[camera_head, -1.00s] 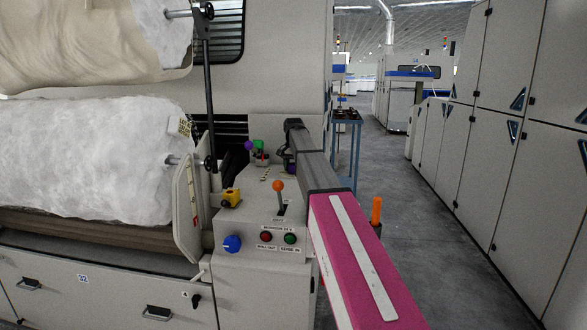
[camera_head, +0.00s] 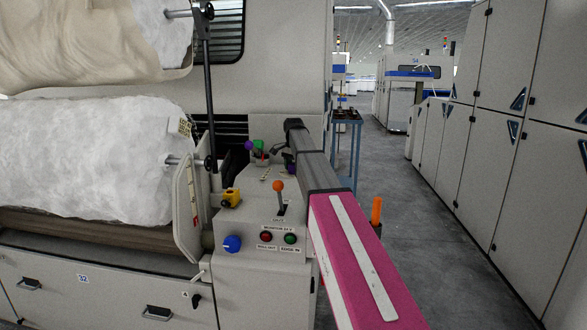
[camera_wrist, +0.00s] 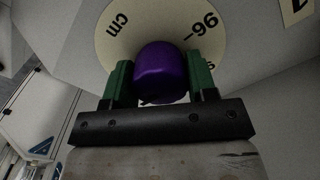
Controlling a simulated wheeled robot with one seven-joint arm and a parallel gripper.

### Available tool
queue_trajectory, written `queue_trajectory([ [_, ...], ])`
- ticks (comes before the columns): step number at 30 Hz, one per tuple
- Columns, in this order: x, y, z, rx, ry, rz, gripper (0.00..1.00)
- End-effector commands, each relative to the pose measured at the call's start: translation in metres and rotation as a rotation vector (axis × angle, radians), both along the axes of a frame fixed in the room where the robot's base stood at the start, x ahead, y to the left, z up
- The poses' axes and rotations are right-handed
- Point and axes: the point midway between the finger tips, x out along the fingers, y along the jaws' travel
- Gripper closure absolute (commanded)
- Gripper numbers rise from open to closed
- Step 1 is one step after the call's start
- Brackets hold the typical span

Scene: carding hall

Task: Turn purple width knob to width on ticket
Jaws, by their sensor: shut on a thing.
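The purple knob (camera_wrist: 160,72) is a rounded cap in the middle of the wrist view, in front of a cream dial disc (camera_wrist: 125,45). The disc carries "cm" at upper left and "96" with a tick at upper right; another mark lower right is partly hidden. My gripper (camera_wrist: 161,80) has its green fingers on either side of the knob, shut on it.
The console below my arm holds an orange-topped lever (camera_head: 278,187), a blue knob (camera_head: 232,244), a red button (camera_head: 266,236) and a green button (camera_head: 290,239). A yellow-housed part (camera_head: 231,198) stands on its left.

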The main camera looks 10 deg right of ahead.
Motion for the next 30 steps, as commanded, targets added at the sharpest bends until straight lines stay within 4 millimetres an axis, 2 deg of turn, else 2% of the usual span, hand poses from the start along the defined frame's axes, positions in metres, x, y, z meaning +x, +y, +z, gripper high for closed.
queue_trajectory([
  [5,0.001,0.000,0.001,0.000,-0.001,-0.003,0.71],
  [6,0.001,0.000,0.001,0.000,-0.001,-0.002,0.41],
  [8,0.001,0.000,0.001,0.000,-0.001,-0.002,0.22],
  [16,0.000,0.000,0.000,-0.001,-0.001,-0.001,0.22],
  [20,0.001,0.000,0.007,0.000,-0.001,0.000,0.22],
  [23,0.001,0.000,0.021,0.000,-0.003,0.000,0.22],
  [30,0.002,0.000,0.066,0.000,-0.003,-0.001,0.22],
])
